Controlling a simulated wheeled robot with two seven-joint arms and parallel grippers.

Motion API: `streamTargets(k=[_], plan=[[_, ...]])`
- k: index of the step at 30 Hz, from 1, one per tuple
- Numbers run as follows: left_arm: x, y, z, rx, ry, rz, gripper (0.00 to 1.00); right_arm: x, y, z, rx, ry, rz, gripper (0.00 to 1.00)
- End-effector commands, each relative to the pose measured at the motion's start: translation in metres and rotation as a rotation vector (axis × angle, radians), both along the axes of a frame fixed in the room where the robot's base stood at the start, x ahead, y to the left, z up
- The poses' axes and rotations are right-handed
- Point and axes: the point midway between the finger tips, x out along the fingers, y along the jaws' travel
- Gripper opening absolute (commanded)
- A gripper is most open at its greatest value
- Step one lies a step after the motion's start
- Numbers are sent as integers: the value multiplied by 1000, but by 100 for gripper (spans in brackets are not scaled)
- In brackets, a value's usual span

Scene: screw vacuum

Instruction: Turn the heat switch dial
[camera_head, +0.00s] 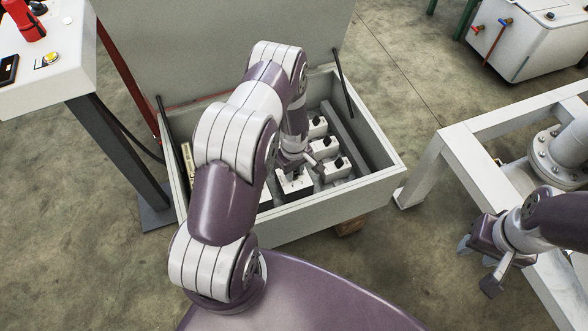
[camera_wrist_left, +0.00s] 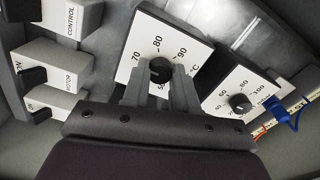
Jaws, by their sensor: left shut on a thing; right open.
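In the left wrist view a white square plate with a °C scale, marked 70, 80 and 90, carries a black round dial (camera_wrist_left: 160,69). My left gripper (camera_wrist_left: 158,88) has its two fingers on either side of this dial, shut on it. In the head view my left gripper (camera_head: 292,168) reaches down into the open grey box (camera_head: 330,213), and the dial is hidden there. A second white plate with a smaller black dial (camera_wrist_left: 240,102) is to the right in the left wrist view. My right gripper (camera_head: 479,266) is open and empty at the lower right.
White switch blocks with black knobs (camera_head: 331,142) stand right of my left gripper; labels read CONTROL and MOTOR. A blue-ended cable (camera_wrist_left: 290,115) is near the second dial. The box walls and raised lid (camera_head: 220,45) surround the arm. A white frame (camera_head: 480,140) stands near my right gripper.

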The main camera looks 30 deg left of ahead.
Motion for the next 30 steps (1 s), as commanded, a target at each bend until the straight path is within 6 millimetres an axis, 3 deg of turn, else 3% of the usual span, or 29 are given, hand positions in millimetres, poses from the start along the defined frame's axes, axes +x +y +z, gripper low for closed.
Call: streamTargets(k=[11,12,14,23,26,30], plan=[[0,0,0,0,0,2,0,0,0,0,0,0,0,43],[0,0,0,0,0,2,37,0,0,0,0,0,0,43],[0,0,0,0,0,2,53,0,0,0,0,0,0,43],[0,0,3,0,-1,2,53,0,0,2,0,0,0,43],[1,0,20,0,-2,2,53,0,0,11,0,0,0,43],[1,0,60,1,-4,2,53,0,0,29,0,0,0,43]])
